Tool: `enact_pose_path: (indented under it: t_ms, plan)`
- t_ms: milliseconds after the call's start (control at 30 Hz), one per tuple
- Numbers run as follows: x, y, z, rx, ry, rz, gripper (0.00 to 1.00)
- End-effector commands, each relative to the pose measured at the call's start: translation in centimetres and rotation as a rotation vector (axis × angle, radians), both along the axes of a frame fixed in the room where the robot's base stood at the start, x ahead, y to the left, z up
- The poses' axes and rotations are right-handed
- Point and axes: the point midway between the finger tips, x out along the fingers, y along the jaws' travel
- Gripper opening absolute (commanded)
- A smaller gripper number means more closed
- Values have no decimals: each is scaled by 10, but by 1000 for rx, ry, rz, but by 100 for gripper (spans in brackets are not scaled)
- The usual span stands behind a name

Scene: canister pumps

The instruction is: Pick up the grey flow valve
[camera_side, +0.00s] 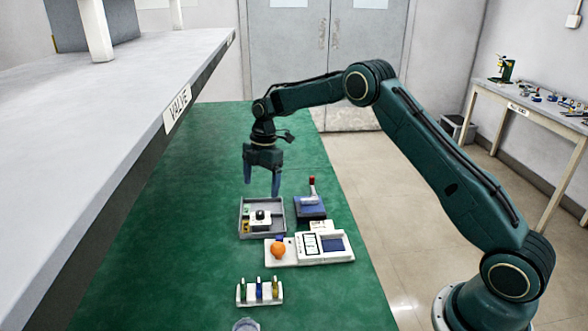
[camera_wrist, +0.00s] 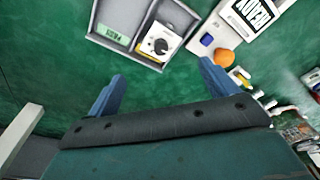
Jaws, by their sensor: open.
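I cannot name the grey flow valve with certainty. A pale block with a dark round knob (camera_side: 261,217) sits in a grey tray (camera_side: 262,203) on the green mat and may be it. In the wrist view this block (camera_wrist: 160,44) lies at the tray's near right part, its knob facing up. My gripper (camera_side: 262,188) is open and empty, pointing down above the mat just behind the tray. In the wrist view the blue fingers of my gripper (camera_wrist: 161,70) are spread, with the block ahead of them and apart from them.
A white panel (camera_side: 305,250) with an orange ball (camera_side: 278,249) lies in front of the tray. A blue block with a red-topped post (camera_side: 311,206) stands right of it. A vial rack (camera_side: 260,293) stands nearer. A grey shelf (camera_side: 95,110) overhangs the left. The mat behind is clear.

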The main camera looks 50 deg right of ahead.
Motion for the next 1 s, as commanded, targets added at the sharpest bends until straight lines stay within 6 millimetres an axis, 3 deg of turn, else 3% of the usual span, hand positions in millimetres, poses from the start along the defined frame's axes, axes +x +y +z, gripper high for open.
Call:
enact_pose_path:
  t_ms: [300, 767, 1000]
  plan:
    - [-1, 7, -43, 1, 2, 0, 86]
    - [-1, 9, -56, 0, 1, -1, 86]
    - [-3, 12, -81, 0, 2, 1, 86]
